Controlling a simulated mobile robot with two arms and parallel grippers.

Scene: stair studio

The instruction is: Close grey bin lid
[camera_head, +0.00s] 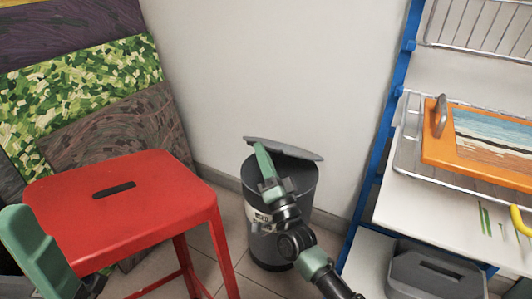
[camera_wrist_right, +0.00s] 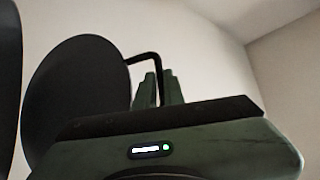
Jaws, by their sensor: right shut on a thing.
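The grey bin (camera_head: 303,190) stands on the floor against the wall. Its lid (camera_head: 299,152) is raised and tilted above the rim, so the bin is open. The lid shows as a dark disc in the right wrist view (camera_wrist_right: 80,85). My right gripper (camera_head: 262,152) is in front of the lid and over the bin, hiding part of both. In the wrist view its green fingers (camera_wrist_right: 161,86) are shut on a thin, bent lid handle (camera_wrist_right: 146,57). Part of my left gripper (camera_head: 30,248) shows at the lower left; its opening cannot be made out.
A red stool (camera_head: 130,205) stands left of the bin. A blue-framed rack (camera_head: 385,115) stands to the right, with an orange-framed picture (camera_head: 437,150) on it and a grey box (camera_head: 425,275) low down. Patterned panels (camera_head: 85,75) lean at the left wall.

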